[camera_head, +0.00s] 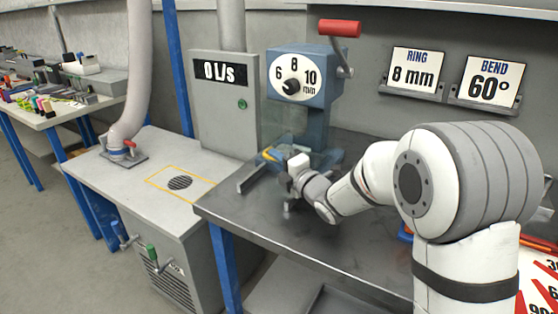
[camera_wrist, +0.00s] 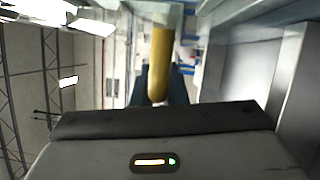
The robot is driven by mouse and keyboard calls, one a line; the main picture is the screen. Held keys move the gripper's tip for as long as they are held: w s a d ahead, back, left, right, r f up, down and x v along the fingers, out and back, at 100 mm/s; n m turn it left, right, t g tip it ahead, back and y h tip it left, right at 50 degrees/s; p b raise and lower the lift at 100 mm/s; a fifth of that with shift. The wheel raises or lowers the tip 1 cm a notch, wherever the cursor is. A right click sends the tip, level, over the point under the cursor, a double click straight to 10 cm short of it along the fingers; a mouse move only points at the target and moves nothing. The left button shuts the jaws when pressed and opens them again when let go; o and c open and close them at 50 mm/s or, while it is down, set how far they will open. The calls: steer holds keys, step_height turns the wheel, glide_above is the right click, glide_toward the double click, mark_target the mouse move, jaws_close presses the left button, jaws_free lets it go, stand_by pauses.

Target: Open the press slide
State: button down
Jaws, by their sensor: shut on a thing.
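The blue press (camera_head: 318,105) stands at the back of the dark metal table, with a dial marked 6, 8 and 10 mm and a red-handled crank (camera_head: 339,28). A yellow bar, seemingly the press slide's handle (camera_head: 268,154), shows low at the press's front. In the wrist view the yellow handle (camera_wrist: 160,55) runs between the dark fingers of my gripper (camera_wrist: 159,88), which are shut on it. In the head view my gripper (camera_head: 283,165) is at the press's base, and my wrist partly hides it. How far the slide is open I cannot tell.
A grey box reading 0 L/s (camera_head: 225,100) stands left of the press. A hose (camera_head: 133,80) comes down to the lower bench (camera_head: 120,175) with a grille. Signs for ring 8 mm (camera_head: 414,73) and bend 60° (camera_head: 488,83) are behind my arm. The table front is clear.

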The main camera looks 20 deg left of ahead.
steer(key=s+a+b, duration=0.1)
steer(key=s+b, duration=0.1)
steer(key=s, duration=0.1)
steer(key=s+a+b, duration=0.1)
steer(key=s+b, duration=0.2)
steer(key=s, duration=0.1)
steer(key=s+b, duration=0.3)
steer(key=shift+s+a+f, duration=0.15)
steer(key=shift+s+a, duration=0.15)
steer(key=shift+a, duration=0.1)
steer(key=shift+s+a, duration=0.1)
steer(key=shift+s, duration=0.35)
steer(key=c, duration=1.5)
jaws_free()
steer(key=shift+o, duration=0.2)
steer(key=v, duration=0.6)
steer(key=shift+s+d+r+p, duration=0.1)
steer(key=shift+d+r+p, duration=0.1)
steer(key=shift+d+p, duration=0.15)
steer(key=shift+s+d+f, duration=0.15)
steer(key=shift+s+d, duration=0.25)
